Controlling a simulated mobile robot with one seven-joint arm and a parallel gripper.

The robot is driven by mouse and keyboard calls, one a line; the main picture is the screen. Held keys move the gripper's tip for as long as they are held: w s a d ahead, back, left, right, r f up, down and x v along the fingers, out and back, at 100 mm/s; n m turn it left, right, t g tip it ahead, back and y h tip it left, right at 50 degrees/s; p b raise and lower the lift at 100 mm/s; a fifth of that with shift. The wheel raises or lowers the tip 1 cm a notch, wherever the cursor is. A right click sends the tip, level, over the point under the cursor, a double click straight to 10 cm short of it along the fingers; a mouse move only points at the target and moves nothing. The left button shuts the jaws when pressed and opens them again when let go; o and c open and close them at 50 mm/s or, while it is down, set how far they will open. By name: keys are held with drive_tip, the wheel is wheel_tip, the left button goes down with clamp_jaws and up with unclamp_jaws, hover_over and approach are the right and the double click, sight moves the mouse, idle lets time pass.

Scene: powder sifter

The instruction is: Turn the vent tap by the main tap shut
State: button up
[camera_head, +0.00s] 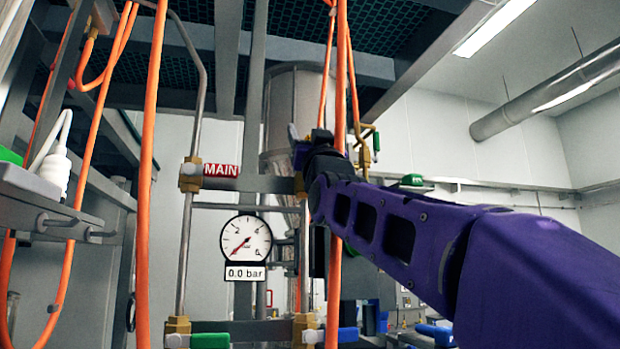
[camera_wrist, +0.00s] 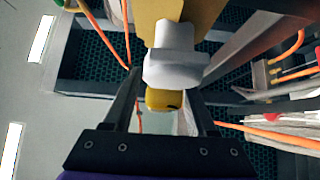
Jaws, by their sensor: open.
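In the head view, a red MAIN label (camera_head: 221,170) sits on a grey bar, with a brass fitting (camera_head: 190,176) at its left end. My gripper (camera_head: 302,142) is raised at the right end of this bar, seen from behind and small. It partly covers the brass fitting there (camera_head: 299,184). In the wrist view, my open gripper (camera_wrist: 160,88) has its two fingers either side of a pale grey-white tap part (camera_wrist: 174,66) on a brass body (camera_wrist: 180,15). A yellow-brass piece (camera_wrist: 164,99) shows between the fingers. Contact and the tap handle's angle cannot be told.
A round gauge (camera_head: 246,238) reading 0.0 bar hangs below the label. Orange hoses (camera_head: 150,150) hang close to the gripper and at left. Open room lies at upper right.

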drive_tip(key=shift+s, duration=0.1)
clamp_jaws()
idle(1.3)
